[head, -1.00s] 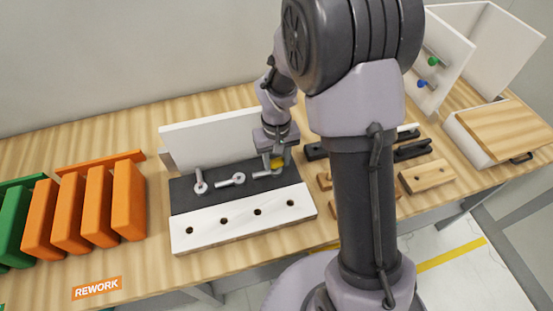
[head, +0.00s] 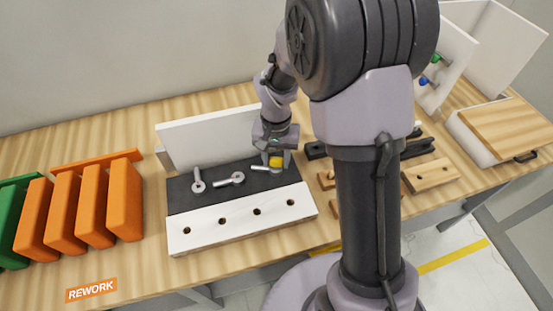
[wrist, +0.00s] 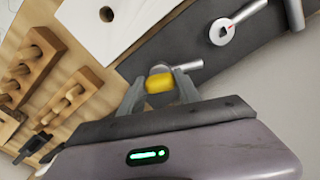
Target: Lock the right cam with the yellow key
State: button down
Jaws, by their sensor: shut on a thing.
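My gripper (head: 277,163) is shut on the yellow key (wrist: 159,84), at the right end of the dark strip. The key's yellow body also shows in the head view (head: 276,160). The right cam (wrist: 187,67) is a grey metal piece whose arm sticks out beside the key. In the head view its arm (head: 260,168) points left. The key is right at this cam, but I cannot tell how far it is seated. The middle cam (head: 231,179) lies on the strip; in the wrist view (wrist: 236,23) it has a small red mark.
The left cam (head: 198,181) is on the dark strip, behind a white board (head: 238,223) with several holes. An upright white panel (head: 210,140) stands behind. Wooden racks (wrist: 45,75) are close to the gripper. Orange blocks (head: 90,215) stand at left.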

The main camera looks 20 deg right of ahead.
jog(key=m+b, duration=0.1)
jog(key=m, duration=0.2)
jog(key=shift+a+f+b, duration=0.1)
jog(key=shift+b, duration=0.25)
jog(key=shift+m, duration=0.9)
